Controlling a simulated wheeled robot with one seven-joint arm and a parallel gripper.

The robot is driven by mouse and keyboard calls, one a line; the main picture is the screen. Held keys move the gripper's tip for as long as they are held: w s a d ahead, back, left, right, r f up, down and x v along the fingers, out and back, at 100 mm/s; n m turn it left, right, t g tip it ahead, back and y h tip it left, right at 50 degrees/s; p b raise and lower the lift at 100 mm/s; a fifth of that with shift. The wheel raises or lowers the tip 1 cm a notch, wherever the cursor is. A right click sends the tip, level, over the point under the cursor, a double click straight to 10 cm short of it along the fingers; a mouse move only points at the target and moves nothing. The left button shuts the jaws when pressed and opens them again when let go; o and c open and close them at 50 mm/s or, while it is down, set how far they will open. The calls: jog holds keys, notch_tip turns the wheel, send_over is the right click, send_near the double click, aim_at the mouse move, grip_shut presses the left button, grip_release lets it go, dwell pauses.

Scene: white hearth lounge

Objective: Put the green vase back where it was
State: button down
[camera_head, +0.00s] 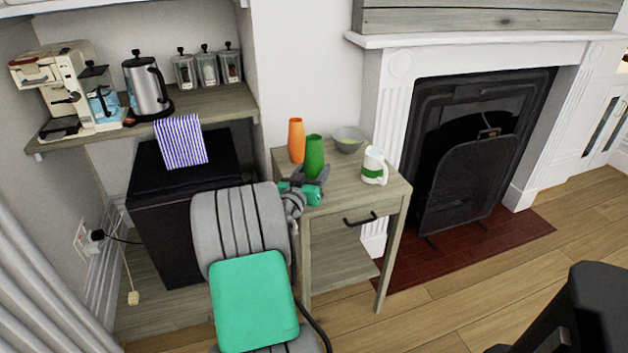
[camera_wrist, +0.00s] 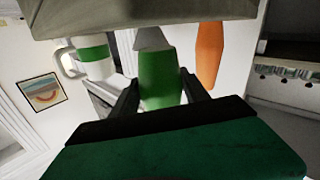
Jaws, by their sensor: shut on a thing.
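The green vase (camera_head: 314,152) is upright at the side table, between the orange vase and the mug. My gripper (camera_head: 312,178) reaches in from the front left and is shut on the vase low down. The wrist view is upside down; there the green vase (camera_wrist: 160,72) sits between the two dark fingers of my gripper (camera_wrist: 160,92). The vase's base is hidden by the gripper in the head view, so I cannot tell whether it touches the tabletop.
The side table (camera_head: 335,195) also holds an orange vase (camera_head: 296,140) close behind left, a grey bowl (camera_head: 349,141) behind right, and a white mug with a green band (camera_head: 374,160) at right. Bare tabletop lies in front of the mug. A fireplace (camera_head: 470,150) stands right.

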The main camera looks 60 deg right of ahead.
notch_tip(320, 180, down, 2)
jog(key=shift+f, duration=0.1)
jog(key=shift+f+b, duration=0.1)
jog(key=shift+b, duration=0.2)
jog(key=c, duration=0.6)
grip_release()
jog(key=shift+o, duration=0.2)
